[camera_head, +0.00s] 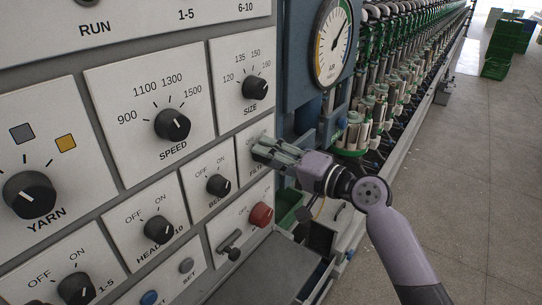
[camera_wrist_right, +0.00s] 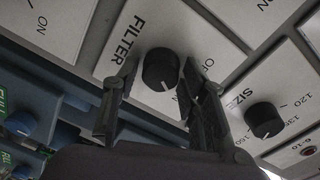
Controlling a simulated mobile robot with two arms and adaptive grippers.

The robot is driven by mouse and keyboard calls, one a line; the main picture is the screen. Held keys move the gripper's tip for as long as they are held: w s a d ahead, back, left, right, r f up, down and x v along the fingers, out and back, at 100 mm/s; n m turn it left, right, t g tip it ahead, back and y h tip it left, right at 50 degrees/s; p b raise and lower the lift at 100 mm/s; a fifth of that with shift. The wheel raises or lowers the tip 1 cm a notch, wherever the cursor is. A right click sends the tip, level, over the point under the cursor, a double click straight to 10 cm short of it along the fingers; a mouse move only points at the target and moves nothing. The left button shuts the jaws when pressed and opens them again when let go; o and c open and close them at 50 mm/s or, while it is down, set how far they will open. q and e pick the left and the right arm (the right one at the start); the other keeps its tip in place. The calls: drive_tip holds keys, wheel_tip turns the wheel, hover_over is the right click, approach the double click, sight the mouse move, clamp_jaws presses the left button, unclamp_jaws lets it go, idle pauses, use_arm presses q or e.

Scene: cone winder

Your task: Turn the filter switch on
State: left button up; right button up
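The filter switch is a black round knob (camera_wrist_right: 159,70) on a pale panel marked FILTER in the right wrist view. A white pointer line shows on its face, towards the lower right of that picture. My left gripper is not in view.
The size knob (camera_head: 255,88) is above and the speed knob (camera_head: 172,124) is to the left. A pressure gauge (camera_head: 332,43) and the spindle row stand to the right.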

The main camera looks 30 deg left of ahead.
drive_tip(key=shift+o, duration=0.9)
drive_tip(key=s+d, duration=0.2)
drive_tip(key=d, duration=1)
drive_tip(key=shift+r, duration=0.2)
drive_tip(key=shift+a, duration=0.1)
